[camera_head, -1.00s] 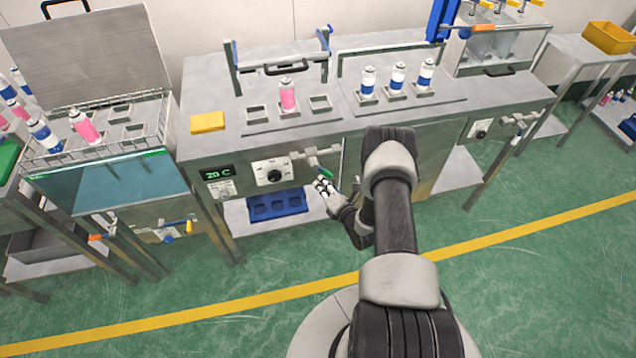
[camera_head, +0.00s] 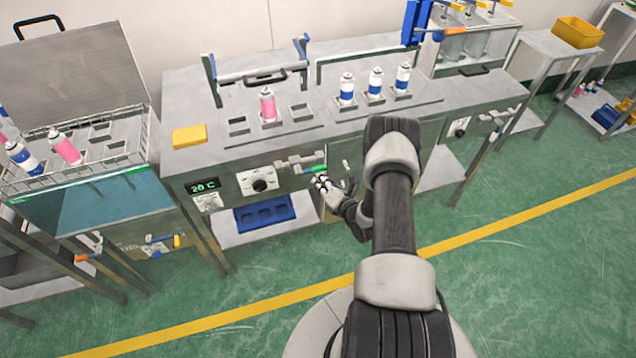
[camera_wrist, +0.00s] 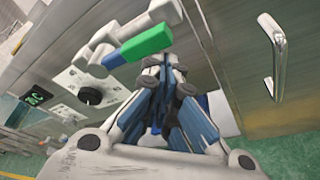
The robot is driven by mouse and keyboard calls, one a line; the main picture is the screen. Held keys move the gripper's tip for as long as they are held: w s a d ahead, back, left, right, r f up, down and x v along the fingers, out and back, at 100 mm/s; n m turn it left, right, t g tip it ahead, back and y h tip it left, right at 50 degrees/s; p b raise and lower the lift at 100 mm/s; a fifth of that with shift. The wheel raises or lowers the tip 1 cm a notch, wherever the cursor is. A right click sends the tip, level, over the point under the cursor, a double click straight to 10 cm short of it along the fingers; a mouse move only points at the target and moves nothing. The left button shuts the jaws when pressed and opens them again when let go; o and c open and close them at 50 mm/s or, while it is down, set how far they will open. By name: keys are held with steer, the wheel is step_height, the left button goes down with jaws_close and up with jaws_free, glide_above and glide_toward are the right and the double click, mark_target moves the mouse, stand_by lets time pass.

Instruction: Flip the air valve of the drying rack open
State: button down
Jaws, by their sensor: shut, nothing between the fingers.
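The air valve (camera_head: 297,163) is a grey pipe fitting on the front panel of the middle station. Its lever has a green grip (camera_head: 315,169) and points to the right, roughly along the pipe. In the wrist view the green grip (camera_wrist: 145,44) has a blue end beside the fitting (camera_wrist: 105,38). My gripper (camera_head: 320,180) is just below the lever. In the wrist view my gripper (camera_wrist: 166,64) has its blue-padded fingers together and empty, with the tips close under the green grip. I cannot tell whether they touch it.
A black knob (camera_head: 260,185) and a 20 C display (camera_head: 203,187) are left of the valve. A door handle (camera_wrist: 275,55) stands out on the right. Pink and blue cans stand on the station top. A blue tray (camera_head: 264,214) sits on the shelf below.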

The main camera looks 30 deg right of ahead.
steer(key=shift+w+d+r, duration=0.1)
steer(key=shift+d+r, duration=0.15)
steer(key=shift+r, duration=0.25)
stand_by(0.3)
